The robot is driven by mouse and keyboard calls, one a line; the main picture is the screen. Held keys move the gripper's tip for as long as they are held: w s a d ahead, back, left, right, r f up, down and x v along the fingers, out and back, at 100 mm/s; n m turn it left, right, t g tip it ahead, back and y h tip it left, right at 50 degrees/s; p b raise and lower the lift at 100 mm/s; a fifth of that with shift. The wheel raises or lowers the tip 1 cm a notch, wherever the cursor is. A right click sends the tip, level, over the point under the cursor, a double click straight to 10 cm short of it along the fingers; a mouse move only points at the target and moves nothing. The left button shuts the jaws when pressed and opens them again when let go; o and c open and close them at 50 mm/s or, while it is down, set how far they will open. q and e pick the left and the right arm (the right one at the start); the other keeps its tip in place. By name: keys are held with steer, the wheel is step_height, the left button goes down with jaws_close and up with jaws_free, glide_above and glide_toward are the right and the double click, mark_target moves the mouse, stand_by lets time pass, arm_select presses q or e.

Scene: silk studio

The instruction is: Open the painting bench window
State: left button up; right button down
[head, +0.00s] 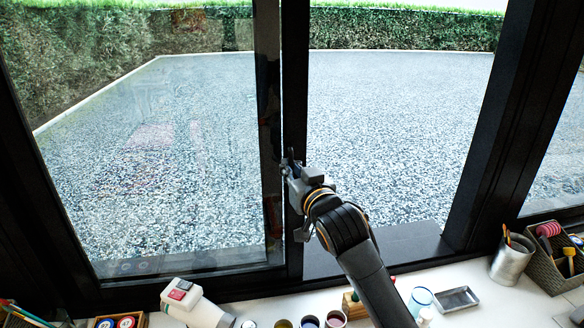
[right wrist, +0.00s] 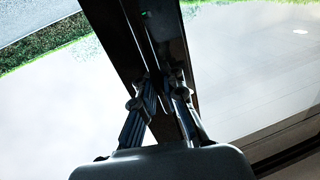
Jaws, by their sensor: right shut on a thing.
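The painting bench window has a black frame (head: 497,120) and looks out on gravel. A black-framed sash (head: 293,100) with faintly reflecting glass covers its left part. To the right of the sash's upright, the opening shows no reflections and bare dark sill (head: 400,245), so the window appears slid open to the left. My right gripper (head: 289,170) reaches up to this upright and is shut on it; the exact grip is partly hidden. In the right wrist view the two fingers (right wrist: 162,88) lie on either side of a dark bar (right wrist: 150,45). My left gripper is not in view.
The white bench (head: 490,305) below holds a white device with a red button (head: 196,304), several paint pots (head: 335,320), a blue cup (head: 419,298), a metal tray (head: 457,299), a brush tin (head: 512,260) and a dark basket (head: 556,275). My right arm passes over the bench.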

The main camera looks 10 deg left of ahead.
steer(key=shift+a+f, duration=0.1)
steer(key=shift+f, duration=0.3)
steer(key=c, duration=1.4)
jaws_free()
steer(key=shift+s+r, duration=0.1)
steer(key=shift+s, duration=0.05)
steer(key=shift+c, duration=0.2)
steer(key=shift+s+r, duration=0.1)
steer(key=shift+r, duration=0.1)
steer(key=v, duration=1.2)
